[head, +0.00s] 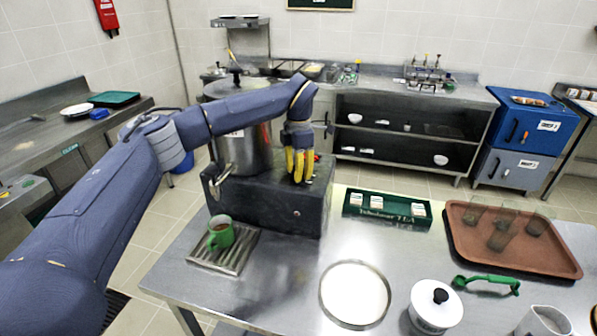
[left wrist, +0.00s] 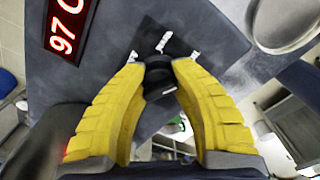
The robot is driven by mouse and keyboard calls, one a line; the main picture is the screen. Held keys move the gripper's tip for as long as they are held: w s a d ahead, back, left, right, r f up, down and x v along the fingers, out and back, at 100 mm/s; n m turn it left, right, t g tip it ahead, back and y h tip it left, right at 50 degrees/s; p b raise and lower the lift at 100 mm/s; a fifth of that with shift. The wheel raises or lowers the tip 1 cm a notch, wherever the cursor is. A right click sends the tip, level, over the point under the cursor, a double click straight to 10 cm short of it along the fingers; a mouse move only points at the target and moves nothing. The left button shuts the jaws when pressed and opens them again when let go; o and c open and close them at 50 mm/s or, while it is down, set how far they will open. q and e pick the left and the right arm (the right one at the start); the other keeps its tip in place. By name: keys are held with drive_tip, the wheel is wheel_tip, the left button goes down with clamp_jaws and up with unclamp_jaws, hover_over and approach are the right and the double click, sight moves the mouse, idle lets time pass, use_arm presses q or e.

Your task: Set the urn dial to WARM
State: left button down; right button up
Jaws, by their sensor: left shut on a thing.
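The urn (head: 240,150) is a large metal pot on a dark grey base box (head: 265,205) at the back left of the steel table. My left gripper (head: 299,180), with yellow ribbed fingers, points down at the right end of that base. In the left wrist view its fingertips (left wrist: 159,68) close on the black dial (left wrist: 159,85) from both sides. The dial sits on a dark plate with small white marks, too blurred to read, so its setting is unclear. A red display (left wrist: 68,35) beside it reads 97 C. In the head view the fingers hide the dial. My right gripper is out of view.
A green mug (head: 221,232) stands on a drip grate (head: 236,257) before the urn.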

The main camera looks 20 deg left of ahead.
use_arm(q)
drive_tip(key=n, duration=1.1)
idle(0.6)
drive_tip(key=c, duration=0.9)
unclamp_jaws()
wheel_tip(320, 180, up, 12)
